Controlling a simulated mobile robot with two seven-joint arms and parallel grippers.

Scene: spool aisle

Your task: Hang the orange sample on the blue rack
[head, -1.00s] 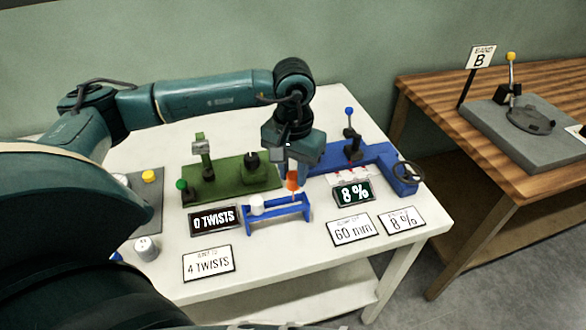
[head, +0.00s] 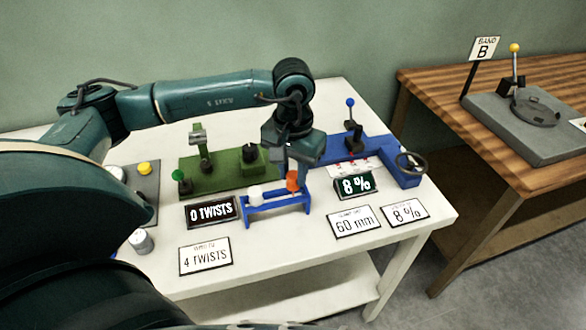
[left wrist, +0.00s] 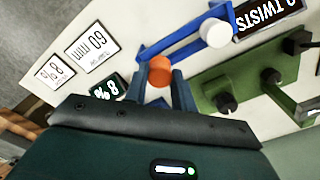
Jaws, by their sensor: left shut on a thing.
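The orange sample (head: 293,182) is between the fingers of my left gripper (head: 298,174), which is shut on it. It is at the right end of the blue rack (head: 277,208) in the head view. In the left wrist view the orange sample (left wrist: 159,70) overlaps the end of the blue rack (left wrist: 183,45); I cannot tell if it rests on the rack. A white spool (head: 255,192) sits on the rack's left part and also shows in the left wrist view (left wrist: 215,33). My right gripper is out of view.
A green device (head: 230,172) stands behind and left of the rack, with a "0 TWISTS" display (head: 211,210). A blue device (head: 375,150) with a lever and handwheel stands at right, with an "8 %" display (head: 356,185). The white table's (head: 285,248) front is mostly clear.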

